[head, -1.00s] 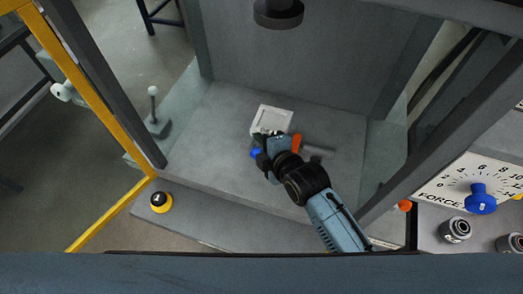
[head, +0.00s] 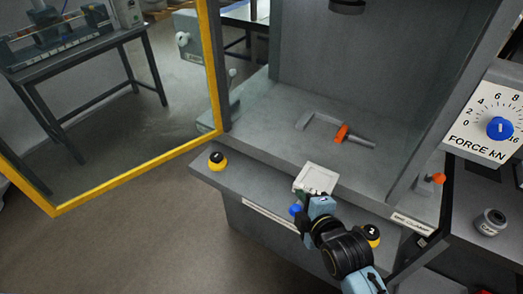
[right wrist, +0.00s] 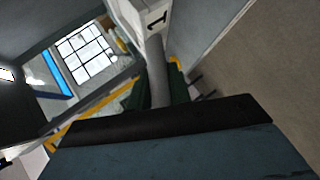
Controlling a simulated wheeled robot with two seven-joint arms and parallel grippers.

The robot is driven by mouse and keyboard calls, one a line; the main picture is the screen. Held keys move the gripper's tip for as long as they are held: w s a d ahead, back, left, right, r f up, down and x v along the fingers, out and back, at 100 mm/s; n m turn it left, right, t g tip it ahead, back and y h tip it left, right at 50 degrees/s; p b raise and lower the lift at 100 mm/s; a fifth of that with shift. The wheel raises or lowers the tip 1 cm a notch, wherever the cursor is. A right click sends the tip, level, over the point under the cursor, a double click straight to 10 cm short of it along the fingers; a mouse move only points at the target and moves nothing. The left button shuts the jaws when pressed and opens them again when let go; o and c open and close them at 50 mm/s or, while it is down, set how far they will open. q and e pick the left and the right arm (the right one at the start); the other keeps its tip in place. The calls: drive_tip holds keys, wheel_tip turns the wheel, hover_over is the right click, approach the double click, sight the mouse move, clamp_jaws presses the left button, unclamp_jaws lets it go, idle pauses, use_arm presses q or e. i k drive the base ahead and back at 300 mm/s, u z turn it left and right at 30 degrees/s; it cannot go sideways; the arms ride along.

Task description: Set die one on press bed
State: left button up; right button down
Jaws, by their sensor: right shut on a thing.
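My right gripper (head: 308,208) is shut on die one (head: 315,178), a pale square block with a raised rim. In the right wrist view the block (right wrist: 152,18) carries a black "1" and a grey stem runs from it toward the gripper. In the head view the die appears in front of the press bed (head: 270,120), over its front edge; its height cannot be told. A blue ball (head: 295,209) shows beside the gripper. The fingers are largely hidden. My left gripper is not in view.
A grey bracket with an orange part (head: 342,132) lies on the bed; the left of the bed is clear. Black-and-yellow buttons (head: 217,160) sit on the front ledge. A yellow-framed door (head: 130,165) stands open at left. A force dial (head: 500,128) is at right.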

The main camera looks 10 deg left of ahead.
sight(263, 132)
drive_tip(key=k, duration=0.75)
drive_tip(key=u, duration=0.6)
drive_tip(key=i, duration=1.55)
drive_tip(key=z, duration=0.05)
